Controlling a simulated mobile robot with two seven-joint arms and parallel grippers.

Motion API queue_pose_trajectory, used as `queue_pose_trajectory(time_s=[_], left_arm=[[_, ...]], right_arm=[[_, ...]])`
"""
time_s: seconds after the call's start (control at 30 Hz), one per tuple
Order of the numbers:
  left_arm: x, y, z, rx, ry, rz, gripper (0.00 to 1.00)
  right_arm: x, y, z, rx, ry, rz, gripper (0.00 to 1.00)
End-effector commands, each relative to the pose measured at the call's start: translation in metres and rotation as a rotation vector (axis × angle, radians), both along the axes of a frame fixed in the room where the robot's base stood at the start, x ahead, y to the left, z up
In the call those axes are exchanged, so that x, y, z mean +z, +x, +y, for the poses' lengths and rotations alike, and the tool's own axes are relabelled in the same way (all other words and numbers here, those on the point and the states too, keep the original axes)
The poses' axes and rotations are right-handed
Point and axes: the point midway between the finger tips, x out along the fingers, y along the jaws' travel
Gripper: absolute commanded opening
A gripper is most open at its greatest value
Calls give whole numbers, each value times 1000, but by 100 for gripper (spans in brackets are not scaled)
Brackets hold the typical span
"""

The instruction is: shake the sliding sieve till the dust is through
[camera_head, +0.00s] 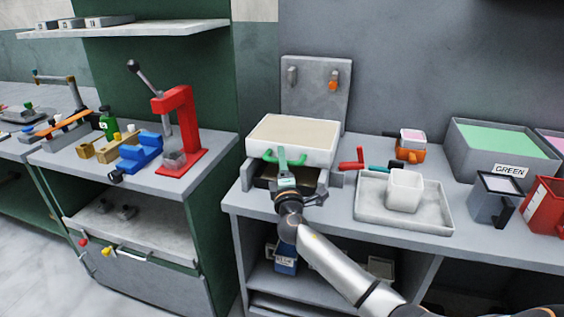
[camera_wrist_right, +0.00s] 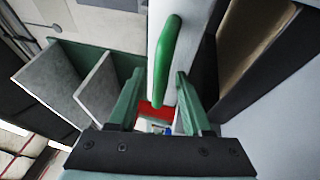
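The sliding sieve (camera_head: 300,148) is a white tray with a flat beige surface on the bench, with a green handle (camera_head: 268,156) on its front. A dark pan (camera_head: 263,182) shows below it; its inside is partly hidden. My right gripper (camera_head: 291,158) reaches the handle from the front. In the right wrist view, the green handle (camera_wrist_right: 167,50) lies ahead of and partly between the two spread green fingers (camera_wrist_right: 160,82), with gaps visible, so the gripper looks open. I cannot tell whether dust lies in the pan. My left gripper is not in view.
A grey panel with hooks (camera_head: 315,75) stands behind the sieve. To the right are a red-and-teal tool (camera_head: 365,163), a grey tray (camera_head: 430,215) holding a white cup (camera_head: 404,190), and a green-filled bin (camera_head: 500,150). A red press (camera_head: 180,130) stands on the left bench.

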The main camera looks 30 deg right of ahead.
Motion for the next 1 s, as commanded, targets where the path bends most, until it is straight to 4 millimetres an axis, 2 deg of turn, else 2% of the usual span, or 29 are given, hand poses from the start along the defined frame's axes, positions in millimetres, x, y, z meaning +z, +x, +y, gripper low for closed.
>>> queue_pose_trajectory(time_s=[0.03,0.43,1.0], left_arm=[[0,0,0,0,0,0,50],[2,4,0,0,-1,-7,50],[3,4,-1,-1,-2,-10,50]], right_arm=[[0,0,0,0,0,0,44],[0,0,0,0,0,0,0],[-1,0,0,0,0,1,0]])
